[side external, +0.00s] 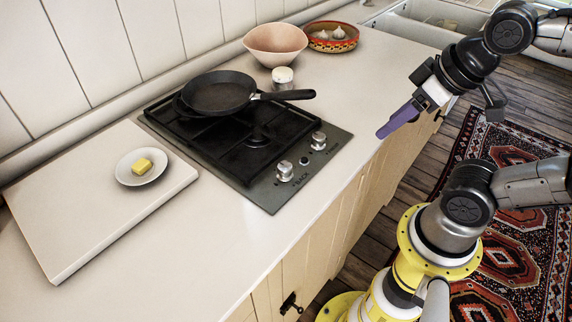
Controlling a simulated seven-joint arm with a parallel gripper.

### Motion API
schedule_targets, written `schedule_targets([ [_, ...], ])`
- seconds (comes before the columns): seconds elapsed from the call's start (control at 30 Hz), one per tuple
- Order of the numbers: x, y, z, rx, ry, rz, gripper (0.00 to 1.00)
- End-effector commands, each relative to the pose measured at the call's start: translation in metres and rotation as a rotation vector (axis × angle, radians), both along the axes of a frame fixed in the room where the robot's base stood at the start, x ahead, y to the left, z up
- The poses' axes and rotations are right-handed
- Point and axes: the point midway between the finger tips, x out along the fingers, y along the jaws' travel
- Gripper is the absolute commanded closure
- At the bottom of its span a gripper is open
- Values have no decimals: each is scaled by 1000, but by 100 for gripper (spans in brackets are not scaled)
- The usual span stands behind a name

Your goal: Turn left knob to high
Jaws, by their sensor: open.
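The black gas hob (240,145) is set in the white counter, with its knobs along the edge nearest me. The left knob (285,170) is a silver knob on the hob's metal front strip. The right knob (319,140) is a similar silver one, further up and right. My gripper (381,134), with purple fingers, hangs to the right of the knobs by the counter's front edge, apart from both. It is open and holds nothing; the fingers overlap from this side. I cannot read the left knob's setting.
A black frying pan (217,92) sits on the back burner, its handle pointing right. A white board (75,208) carries a plate (124,174) with butter (142,166). A small jar (283,76), pink bowl (275,42) and patterned dish (318,44) stand behind. The counter before the knobs is clear.

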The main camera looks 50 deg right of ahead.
Motion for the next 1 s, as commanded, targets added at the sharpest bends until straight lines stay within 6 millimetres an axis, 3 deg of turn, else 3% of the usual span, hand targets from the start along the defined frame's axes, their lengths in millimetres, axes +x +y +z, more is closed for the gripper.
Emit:
schedule_targets([
  [0.17, -3, 0, -1, 46, 13, -88, 31],
  [0.37, 8, 1, 24, 187, 38, -358, 31],
  [0.57, 47, 13, 51, 312, 143, -648, 31],
  [0.7, 85, 29, 59, 351, 234, -820, 31],
  [0.87, 129, 55, 52, 339, 330, -949, 31],
  [1.0, 157, 77, 35, 294, 393, -960, 31],
])
